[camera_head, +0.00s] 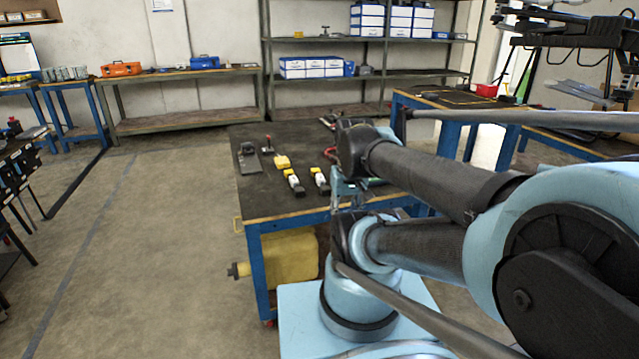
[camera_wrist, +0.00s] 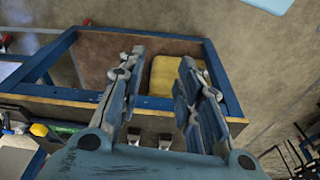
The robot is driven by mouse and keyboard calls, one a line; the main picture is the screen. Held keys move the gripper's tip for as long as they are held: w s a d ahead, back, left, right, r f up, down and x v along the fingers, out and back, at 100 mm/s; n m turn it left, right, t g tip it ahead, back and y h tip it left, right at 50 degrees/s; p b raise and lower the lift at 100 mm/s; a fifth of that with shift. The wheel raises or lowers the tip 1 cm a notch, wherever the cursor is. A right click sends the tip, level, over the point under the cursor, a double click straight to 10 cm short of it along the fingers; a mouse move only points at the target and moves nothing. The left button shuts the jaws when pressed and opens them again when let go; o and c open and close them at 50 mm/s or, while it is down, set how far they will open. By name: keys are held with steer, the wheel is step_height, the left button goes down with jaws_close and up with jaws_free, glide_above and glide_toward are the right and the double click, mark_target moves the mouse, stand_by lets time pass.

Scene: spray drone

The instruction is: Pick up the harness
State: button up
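I cannot clearly make out the harness in either view. A thin red, looped-looking item (camera_head: 330,153) lies on the dark-topped work table (camera_head: 262,205), partly behind my arm, and is too small to identify. My gripper (camera_wrist: 162,57) shows in the wrist view with its two fingers apart and nothing between them. Beyond the fingers is the blue-framed table edge and a yellow tank (camera_wrist: 168,78) below the tabletop. In the head view my arm hides much of the table's right part and most of the gripper.
Two black-and-white items with yellow parts (camera_head: 293,182) (camera_head: 320,180), a yellow item (camera_head: 282,161) and a dark tool (camera_head: 247,157) lie on the table. A drone (camera_head: 570,40) hangs at the upper right. The floor left of the table is clear.

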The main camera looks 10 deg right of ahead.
steer(key=shift+o, duration=0.4)
steer(key=w+r, duration=0.6)
steer(key=w, duration=0.2)
steer(key=shift+w, duration=0.35)
steer(key=w+r, duration=0.3)
steer(key=w, duration=0.5)
glide_above(320, 177)
steer(key=shift+n, duration=0.4)
steer(key=f, duration=1.2)
steer(key=shift+s+d+f, duration=0.25)
steer(key=shift+s, duration=0.15)
steer(key=shift+w+a+f, duration=0.1)
steer(key=shift+w+f, duration=0.1)
steer(key=shift+f, duration=1.1)
steer(key=shift+w+a+f, duration=0.1)
steer(key=shift+w+f, duration=0.05)
steer(key=shift+f, duration=1.1)
jaws_close()
